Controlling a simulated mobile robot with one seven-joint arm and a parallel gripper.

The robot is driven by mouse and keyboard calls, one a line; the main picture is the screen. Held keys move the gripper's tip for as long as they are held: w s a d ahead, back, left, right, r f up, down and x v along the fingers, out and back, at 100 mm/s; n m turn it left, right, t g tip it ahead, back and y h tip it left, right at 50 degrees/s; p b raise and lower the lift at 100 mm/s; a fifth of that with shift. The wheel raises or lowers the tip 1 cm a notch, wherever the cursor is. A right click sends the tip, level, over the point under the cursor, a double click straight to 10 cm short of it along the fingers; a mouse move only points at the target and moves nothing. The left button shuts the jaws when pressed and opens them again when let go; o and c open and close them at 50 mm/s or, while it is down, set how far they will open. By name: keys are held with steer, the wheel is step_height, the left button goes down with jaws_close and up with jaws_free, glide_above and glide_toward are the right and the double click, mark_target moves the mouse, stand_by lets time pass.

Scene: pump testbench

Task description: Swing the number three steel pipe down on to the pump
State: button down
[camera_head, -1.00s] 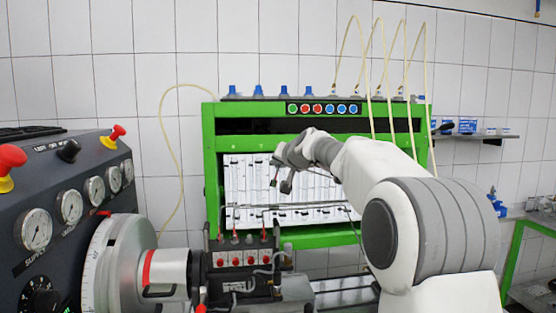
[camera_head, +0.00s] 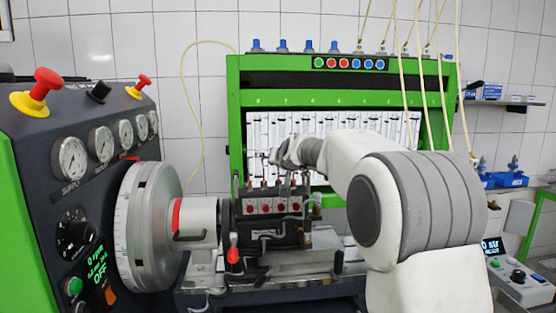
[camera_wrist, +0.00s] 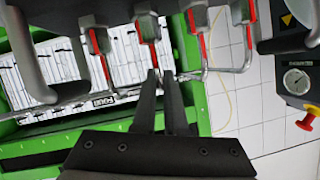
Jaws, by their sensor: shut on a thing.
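The pump (camera_head: 268,207) is the dark block with red-marked fittings on its front, in the middle of the head view. My gripper (camera_wrist: 161,76) is shut on a thin steel pipe (camera_wrist: 190,75), whose bent end shows beside the fingertips in the wrist view. Other steel pipes (camera_wrist: 40,85) and red-and-black fittings (camera_wrist: 151,30) line the top of the wrist view. The fingers hide the gripped part, and I cannot read the pipe's number.
The green test bench (camera_head: 240,115) with its white measuring panel stands behind the pump. A grey drive wheel (camera_head: 150,225) and a dark gauge console (camera_head: 85,190) are at the left. Thin yellowish hoses (camera_head: 415,90) hang at the right. A small control box (camera_head: 520,285) sits lower right.

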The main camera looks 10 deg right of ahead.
steer(key=shift+a+f, duration=0.15)
steer(key=shift+f, duration=0.55)
steer(key=c, duration=1)
jaws_free()
steer(key=shift+a, duration=0.1)
steer(key=shift+o, duration=0.2)
steer(key=shift+r, duration=0.2)
steer(key=shift+s+r, duration=0.1)
steer(key=shift+s+r, duration=0.15)
steer(key=shift+s, duration=0.1)
steer(key=b+v, duration=0.3)
steer(key=v, duration=1.3)
steer(key=shift+s, duration=0.3)
